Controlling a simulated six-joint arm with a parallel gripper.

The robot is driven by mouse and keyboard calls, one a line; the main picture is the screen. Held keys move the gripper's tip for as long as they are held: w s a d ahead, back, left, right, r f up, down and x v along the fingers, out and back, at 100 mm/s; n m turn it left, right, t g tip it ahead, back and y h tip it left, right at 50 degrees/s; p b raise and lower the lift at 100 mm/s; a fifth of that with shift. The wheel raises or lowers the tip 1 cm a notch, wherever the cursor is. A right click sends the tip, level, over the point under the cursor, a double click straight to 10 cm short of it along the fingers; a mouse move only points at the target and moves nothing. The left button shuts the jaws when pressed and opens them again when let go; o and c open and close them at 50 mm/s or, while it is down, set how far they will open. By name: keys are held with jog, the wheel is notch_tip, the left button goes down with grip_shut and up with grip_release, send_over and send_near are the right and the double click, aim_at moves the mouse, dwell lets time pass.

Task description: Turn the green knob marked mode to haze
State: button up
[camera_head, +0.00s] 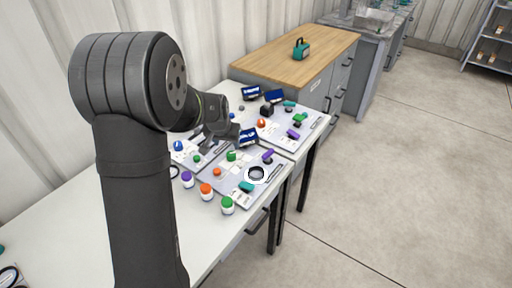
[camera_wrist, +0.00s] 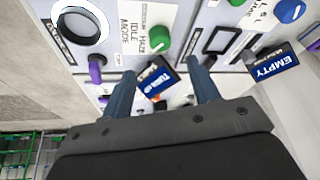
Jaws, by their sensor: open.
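The green knob (camera_wrist: 160,39) shows in the wrist view, beside a white label (camera_wrist: 140,27) with words that look like haze, idle and mode. Its pointer setting is too small to read. In the head view the green knob (camera_head: 231,156) sits on a pale panel close to my gripper (camera_head: 222,134). In the wrist view my gripper (camera_wrist: 162,84) is open, with its two blue-grey fingers apart and nothing gripped. The knob lies beyond the fingertips, apart from them. A blue sign (camera_wrist: 155,78) shows between the fingers.
A black ring on a white base (camera_head: 256,175) and a purple lever (camera_head: 267,156) are near the knob. An orange knob (camera_head: 217,171) is also close. Several lidded jars (camera_head: 206,191) stand along the front. A blue EMPTY sign (camera_wrist: 275,67) is at right in the wrist view.

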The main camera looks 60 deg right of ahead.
jog(key=v, duration=0.7)
jog(key=s+a+r+m+y, duration=0.1)
jog(key=s+m+y, duration=0.3)
jog(key=s, duration=1)
jog(key=shift+a+r+m, duration=0.3)
jog(key=shift+a+r, duration=0.1)
jog(key=shift+r, duration=0.2)
jog(key=w+d+f+n+h, duration=0.2)
jog(key=w+n+h, duration=0.25)
jog(key=w, duration=0.95)
jog(key=shift+y, duration=0.25)
jog(key=shift+x, duration=2.65)
jog(key=shift+a, duration=0.1)
